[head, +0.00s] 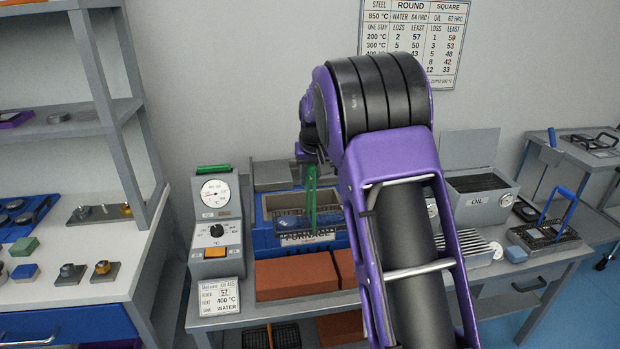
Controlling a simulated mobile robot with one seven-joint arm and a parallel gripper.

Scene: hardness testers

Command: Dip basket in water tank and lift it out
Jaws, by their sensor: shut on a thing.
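My gripper (306,154) is at the upper middle of the head view, partly hidden by my own purple arm. It is shut on the tall green handle (312,196) of a basket. The basket's dark mesh body (290,224) hangs low, at the open top of a blue box (265,240) labelled FURNACE. I cannot tell whether the basket is inside it or just in front of it. I cannot make out a tank marked water; my arm hides the middle of the bench.
An open-lidded tank marked OIL (482,203) and a blue-handled basket (553,233) stand to the right. A dial control box (216,222) stands left of the furnace. Brown bricks (294,279) lie in front. A card (219,297) reads 400 °C, WATER.

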